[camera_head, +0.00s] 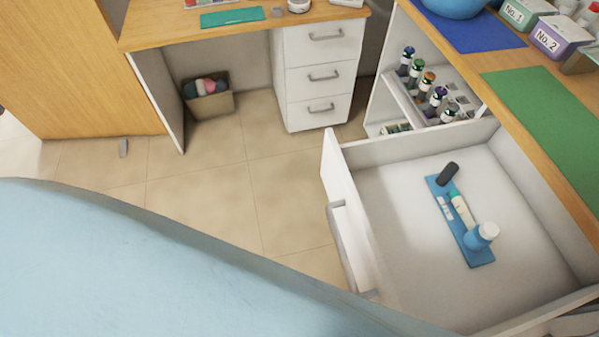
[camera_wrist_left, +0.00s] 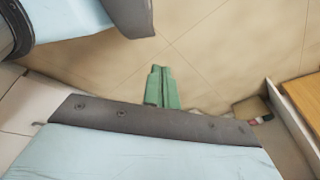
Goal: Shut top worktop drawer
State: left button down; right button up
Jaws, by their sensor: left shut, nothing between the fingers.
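The worktop drawer (camera_head: 400,220) at the right is pulled far out from under the wooden worktop. Its white front panel (camera_head: 341,182) faces left and carries a long grey handle (camera_head: 350,250). A blue tray (camera_head: 474,250) lies inside with a dark piece, a white-and-green tube and a blue bottle with a white cap. My left gripper (camera_wrist_left: 161,88) shows only in the left wrist view, with its green fingers together and nothing between them, over the tiled floor. The drawer cannot be made out for sure in that view. My right gripper is in neither view.
A large light-blue padded surface (camera_head: 150,270) fills the lower left. A wooden desk (camera_head: 245,34) with closed white drawers (camera_head: 322,75) stands at the back. A shelf of bottles (camera_head: 428,100) is beyond the open drawer. Tiled floor (camera_head: 215,190) is clear between.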

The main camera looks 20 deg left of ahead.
aim_at(330, 177)
pick_arm(q)
jog(key=w+a+r+m+t+h+b, duration=0.1)
jog(key=w+a+r+m+t+b, duration=0.15)
jog(key=w, duration=0.55)
jog(key=w+a+r+m+t+h+b, duration=0.1)
jog(key=w+r+m+t+b, duration=0.2)
jog(key=w, duration=0.5)
jog(key=w+a+r+m+t+h+b, duration=0.1)
jog(key=w+r+m+t, duration=0.2)
jog(key=w+r, duration=0.35)
jog(key=w+d+r+m+g+h+b, duration=0.1)
jog(key=w+d+r+m+h+b, duration=0.2)
jog(key=d+r+m+h, duration=0.4)
jog(key=w+d+r+m+h+b, duration=0.25)
jog(key=r+m+h, duration=0.25)
jog(key=r+m, duration=0.45)
jog(key=x, duration=0.7)
jog(key=f+b+x, duration=0.1)
jog(key=x, duration=0.3)
jog(key=shift+w+d, duration=0.55)
jog(key=shift+d, duration=0.1)
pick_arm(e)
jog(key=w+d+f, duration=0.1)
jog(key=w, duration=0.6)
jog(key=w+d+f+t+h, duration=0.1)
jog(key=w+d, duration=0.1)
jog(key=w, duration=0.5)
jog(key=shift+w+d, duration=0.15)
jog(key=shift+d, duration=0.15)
